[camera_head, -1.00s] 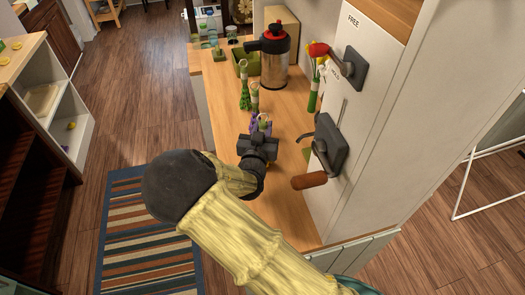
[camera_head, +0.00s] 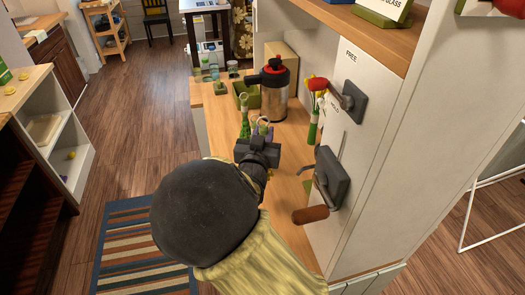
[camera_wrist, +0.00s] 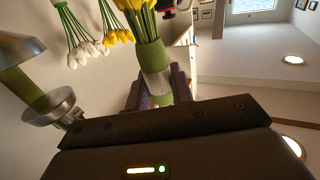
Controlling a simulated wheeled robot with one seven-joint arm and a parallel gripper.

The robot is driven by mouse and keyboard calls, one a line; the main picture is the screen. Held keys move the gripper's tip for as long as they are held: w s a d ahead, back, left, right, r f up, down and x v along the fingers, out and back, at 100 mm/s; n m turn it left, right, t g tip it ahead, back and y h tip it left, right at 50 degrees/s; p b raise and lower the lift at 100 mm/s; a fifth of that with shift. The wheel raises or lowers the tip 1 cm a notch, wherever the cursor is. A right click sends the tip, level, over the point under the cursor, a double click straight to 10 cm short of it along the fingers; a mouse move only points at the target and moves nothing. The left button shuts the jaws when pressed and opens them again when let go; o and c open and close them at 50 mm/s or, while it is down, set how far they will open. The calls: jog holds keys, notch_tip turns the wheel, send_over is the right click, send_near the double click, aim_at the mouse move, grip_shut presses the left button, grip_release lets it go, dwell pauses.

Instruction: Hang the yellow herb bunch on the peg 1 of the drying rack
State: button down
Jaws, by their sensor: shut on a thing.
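My gripper (camera_head: 262,133) is shut on the yellow herb bunch (camera_wrist: 150,55). In the wrist view the bunch has a green and pale wrapped stem between my fingers and yellow heads at the top edge. In the head view my gripper mostly hides it; it is above the wooden counter. In the wrist view a white bunch (camera_wrist: 88,48) and another yellow bunch (camera_wrist: 118,36) hang heads down beside the wall. A green-stemmed bunch (camera_head: 313,125) shows against the white panel in the head view. I cannot make out peg 1 or its number.
The counter (camera_head: 285,185) carries a steel flask (camera_head: 274,95), a green box (camera_head: 250,97) and green-stemmed items (camera_head: 245,122).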

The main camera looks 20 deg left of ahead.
notch_tip(320, 180, up, 8)
dwell(0.6)
jog(key=c, duration=2)
grip_release()
jog(key=shift+c, duration=0.2)
grip_shut()
jog(key=shift+w+f, duration=0.1)
